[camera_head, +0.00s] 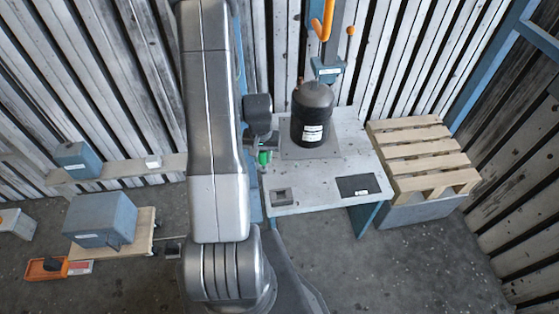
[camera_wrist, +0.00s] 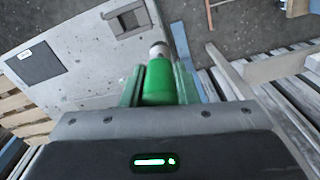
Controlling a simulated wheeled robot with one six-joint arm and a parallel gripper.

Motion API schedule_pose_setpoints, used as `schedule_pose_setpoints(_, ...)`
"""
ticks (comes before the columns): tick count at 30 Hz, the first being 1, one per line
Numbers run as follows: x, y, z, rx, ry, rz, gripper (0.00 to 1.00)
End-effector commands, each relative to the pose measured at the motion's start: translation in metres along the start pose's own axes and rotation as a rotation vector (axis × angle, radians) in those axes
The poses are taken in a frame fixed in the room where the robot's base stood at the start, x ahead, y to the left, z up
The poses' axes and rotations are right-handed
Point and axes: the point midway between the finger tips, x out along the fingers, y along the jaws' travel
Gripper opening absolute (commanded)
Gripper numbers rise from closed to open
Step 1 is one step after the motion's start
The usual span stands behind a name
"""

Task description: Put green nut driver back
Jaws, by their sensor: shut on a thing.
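The green nut driver (camera_wrist: 158,82) is in my gripper (camera_wrist: 160,84), between its two green fingers in the wrist view. Its metal tip points away from the wrist. In the head view a bit of the green nut driver (camera_head: 264,157) shows beside the left edge of the table, and my gripper is mostly hidden behind my arm. A small grey holder (camera_head: 281,197) with a recess sits at the table's front left corner; it also shows in the wrist view (camera_wrist: 127,18). The nut driver is apart from this holder.
A wooden pallet (camera_head: 420,155) stands to the right. A blue-grey box (camera_head: 100,220) is on the left. An orange lever (camera_head: 326,22) rises behind.

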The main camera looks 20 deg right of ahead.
Motion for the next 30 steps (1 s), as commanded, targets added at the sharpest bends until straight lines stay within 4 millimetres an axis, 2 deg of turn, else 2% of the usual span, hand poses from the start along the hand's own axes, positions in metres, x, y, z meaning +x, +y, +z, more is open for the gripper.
schedule_pose_setpoints(1, -0.001, 0.018, 0.006, 0.044, -0.002, 0.001, 0.00)
schedule_pose_setpoints(3, 0.000, 0.036, 0.012, 0.087, -0.002, 0.001, 0.00)
schedule_pose_setpoints(6, 0.001, 0.052, 0.019, 0.129, 0.000, 0.001, 0.00)
schedule_pose_setpoints(9, 0.002, 0.060, 0.023, 0.151, -0.001, 0.001, 0.00)
schedule_pose_setpoints(17, 0.013, 0.062, 0.024, 0.156, -0.001, 0.001, 0.00)
schedule_pose_setpoints(30, 0.062, 0.062, 0.024, 0.155, -0.001, 0.001, 0.00)
